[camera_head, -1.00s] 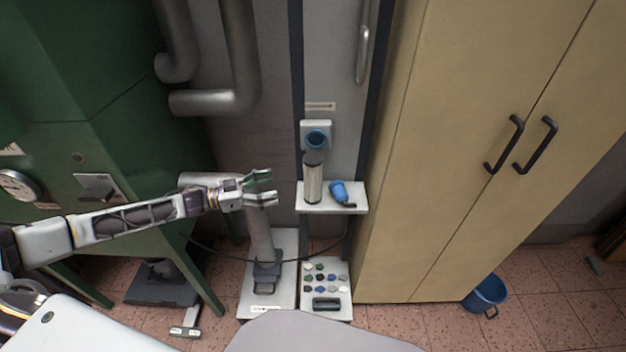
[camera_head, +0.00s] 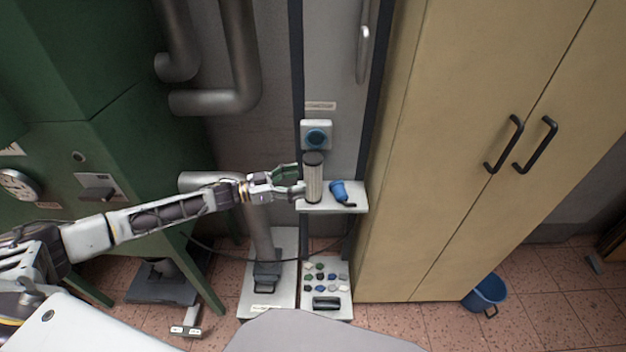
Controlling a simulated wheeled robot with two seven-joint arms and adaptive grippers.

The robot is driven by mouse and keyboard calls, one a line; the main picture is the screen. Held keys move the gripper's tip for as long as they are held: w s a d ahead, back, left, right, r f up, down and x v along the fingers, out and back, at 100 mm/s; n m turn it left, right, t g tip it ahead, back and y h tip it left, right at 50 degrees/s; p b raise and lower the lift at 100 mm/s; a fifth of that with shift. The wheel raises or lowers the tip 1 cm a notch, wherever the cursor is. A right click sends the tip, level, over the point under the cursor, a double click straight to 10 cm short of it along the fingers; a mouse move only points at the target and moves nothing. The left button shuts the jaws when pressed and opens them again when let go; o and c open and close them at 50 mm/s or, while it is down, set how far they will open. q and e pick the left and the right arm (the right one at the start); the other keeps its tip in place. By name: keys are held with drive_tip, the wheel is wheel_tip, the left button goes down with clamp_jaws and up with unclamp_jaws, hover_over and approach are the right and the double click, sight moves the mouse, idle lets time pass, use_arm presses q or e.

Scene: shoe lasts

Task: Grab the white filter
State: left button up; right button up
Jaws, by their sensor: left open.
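The white filter (camera_head: 314,183) is a pale upright cylinder with a dark top. It stands at the left part of a small white shelf (camera_head: 332,210) on the grey wall unit. My left gripper (camera_head: 297,180) is open at the filter's left side, with its fingers pointing right toward it. One finger shows near the filter's upper left and another low at its left. I cannot tell whether they touch it. My right gripper is not in view.
A blue plug-like object (camera_head: 339,191) lies on the shelf right of the filter. A beige cabinet (camera_head: 440,150) stands at the right, and a green machine (camera_head: 90,130) at the left.

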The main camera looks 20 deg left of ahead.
sight(306, 177)
use_arm(q)
drive_tip(key=shift+d, duration=0.15)
drive_tip(key=shift+w+d+r, duration=0.3)
drive_tip(key=shift+d+r, duration=0.05)
drive_tip(key=shift+d, duration=0.35)
drive_tip(key=shift+w+d+r, duration=0.25)
drive_tip(key=shift+d+r, duration=0.05)
drive_tip(key=shift+d, duration=0.35)
drive_tip(key=shift+x, duration=1.1)
drive_tip(key=shift+f, duration=0.1)
drive_tip(key=shift+c, duration=0.3)
drive_tip(key=c, duration=1.3)
